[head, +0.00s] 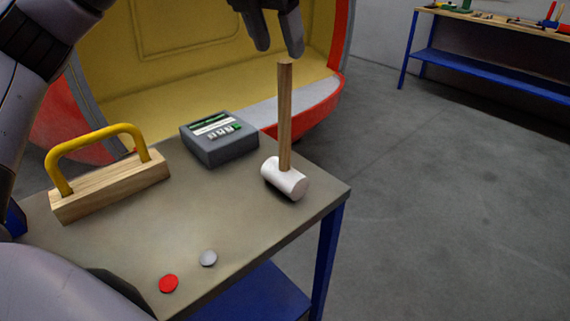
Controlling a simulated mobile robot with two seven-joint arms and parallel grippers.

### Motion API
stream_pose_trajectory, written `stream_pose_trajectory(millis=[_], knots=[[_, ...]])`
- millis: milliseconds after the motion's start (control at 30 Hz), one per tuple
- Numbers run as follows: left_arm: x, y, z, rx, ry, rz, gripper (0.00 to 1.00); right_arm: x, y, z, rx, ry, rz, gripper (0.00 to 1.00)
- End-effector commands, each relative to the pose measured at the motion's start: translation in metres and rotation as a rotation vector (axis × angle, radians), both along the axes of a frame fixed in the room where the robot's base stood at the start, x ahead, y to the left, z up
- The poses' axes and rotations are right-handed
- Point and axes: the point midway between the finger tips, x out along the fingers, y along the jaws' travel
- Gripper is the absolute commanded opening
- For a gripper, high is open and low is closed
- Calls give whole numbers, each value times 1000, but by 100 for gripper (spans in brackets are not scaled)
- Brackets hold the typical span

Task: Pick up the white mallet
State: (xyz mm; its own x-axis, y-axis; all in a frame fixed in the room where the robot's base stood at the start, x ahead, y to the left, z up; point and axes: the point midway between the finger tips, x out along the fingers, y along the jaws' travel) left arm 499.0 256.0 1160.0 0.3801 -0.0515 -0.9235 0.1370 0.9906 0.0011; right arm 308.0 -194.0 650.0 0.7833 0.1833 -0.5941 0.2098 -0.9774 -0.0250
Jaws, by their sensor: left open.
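The white mallet (288,180) stands upright on its white head near the right edge of the grey-topped table (130,245). Its wooden handle (285,115) points straight up. My left gripper (277,50) is at the top of the head view, open and empty, with its two dark fingers pointing down. The fingertips are close to the top end of the handle in the picture. I cannot tell the exact gap in depth. My right gripper is not in view.
A wooden block with a yellow handle (110,187) and a grey device (219,138) stand on the table. A red disc (168,283) and a grey disc (208,258) lie at the front. A red and yellow nosecone (190,60) rises behind. A blue workbench (480,60) stands far right.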

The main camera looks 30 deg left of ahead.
Motion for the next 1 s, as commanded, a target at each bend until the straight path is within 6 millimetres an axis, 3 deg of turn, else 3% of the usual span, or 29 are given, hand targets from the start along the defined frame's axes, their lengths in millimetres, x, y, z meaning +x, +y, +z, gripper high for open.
stream_pose_trajectory(millis=[433,767,933,1000], knots=[[17,-7,-55,-1,3,0,55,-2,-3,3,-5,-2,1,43],[20,-7,-62,-1,1,0,55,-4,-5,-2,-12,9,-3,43],[20,-7,-62,-1,1,0,0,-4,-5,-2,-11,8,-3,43],[20,-7,-61,-3,-3,0,0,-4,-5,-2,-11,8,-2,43]])
